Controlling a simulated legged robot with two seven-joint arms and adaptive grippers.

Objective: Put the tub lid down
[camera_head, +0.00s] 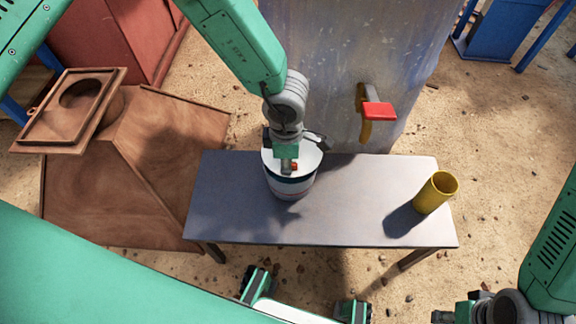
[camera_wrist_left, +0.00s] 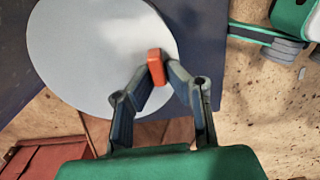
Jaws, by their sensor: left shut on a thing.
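The white tub (camera_head: 291,188) with a dark band stands on the grey table, left of its middle. The round white lid (camera_head: 311,157) is at the tub's top; I cannot tell whether it rests on the rim or is just above it. In the left wrist view the lid (camera_wrist_left: 95,50) is a pale disc with an orange-red handle (camera_wrist_left: 155,67) near its edge. My left gripper (camera_head: 290,165) is shut on this handle, its fingers on both sides of it in the wrist view (camera_wrist_left: 155,75). My right gripper (camera_head: 445,316) is at the lower right, partly cut off, away from the table.
The grey table (camera_head: 350,205) has free room between the tub and a yellow cup (camera_head: 436,192) at its right. A grey metal panel (camera_head: 345,60) with a red-handled lever (camera_head: 378,112) stands behind. A rusty brown hopper (camera_head: 150,150) lies left.

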